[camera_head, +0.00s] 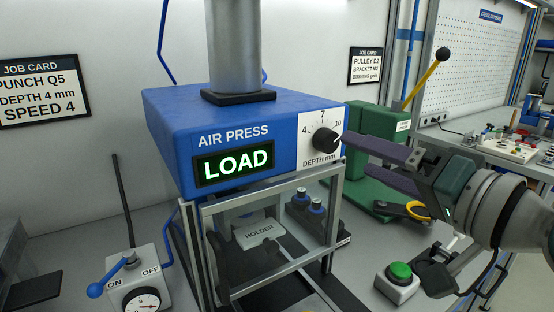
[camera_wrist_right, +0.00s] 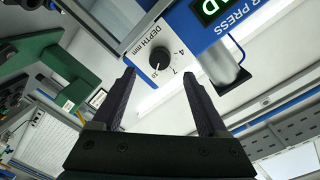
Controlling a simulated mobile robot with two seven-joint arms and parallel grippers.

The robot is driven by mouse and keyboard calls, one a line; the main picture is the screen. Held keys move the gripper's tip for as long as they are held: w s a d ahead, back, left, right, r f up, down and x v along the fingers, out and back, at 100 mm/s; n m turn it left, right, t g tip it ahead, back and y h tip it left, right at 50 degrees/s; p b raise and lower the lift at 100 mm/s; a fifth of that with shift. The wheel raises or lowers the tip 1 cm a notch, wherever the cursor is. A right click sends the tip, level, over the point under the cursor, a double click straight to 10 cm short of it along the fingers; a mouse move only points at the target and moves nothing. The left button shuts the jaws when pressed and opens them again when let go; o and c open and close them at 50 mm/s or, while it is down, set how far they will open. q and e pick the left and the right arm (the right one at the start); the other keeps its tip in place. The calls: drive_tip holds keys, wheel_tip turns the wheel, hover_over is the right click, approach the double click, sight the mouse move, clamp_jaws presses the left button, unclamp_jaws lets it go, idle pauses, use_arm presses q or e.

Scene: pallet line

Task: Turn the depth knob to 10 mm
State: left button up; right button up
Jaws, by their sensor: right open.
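The black depth knob (camera_head: 326,140) is on a white dial plate (camera_head: 308,154) marked 4, 7 and 10, on the front of the blue air press (camera_head: 180,125). Its small white mark appears to point toward the 10. The knob also shows in the right wrist view (camera_wrist_right: 158,60), framed between and beyond the fingertips. My right gripper (camera_head: 347,154) is open and empty, just right of the knob, with its fingers toward the dial. It is not closed on the knob; whether a fingertip touches it I cannot tell. My left gripper is not in view.
The press display (camera_head: 234,162) reads LOAD. A metal guard frame (camera_head: 265,270) stands below it, around a holder (camera_head: 260,234). A green button box (camera_head: 398,283) and yellow-handled tool (camera_head: 417,210) lie right. An on/off valve box (camera_head: 135,275) stands left. A green machine (camera_head: 375,125) stands behind my gripper.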

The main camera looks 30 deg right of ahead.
drive_tip(key=shift+s+r, duration=0.1)
drive_tip(key=shift+s, duration=1.5)
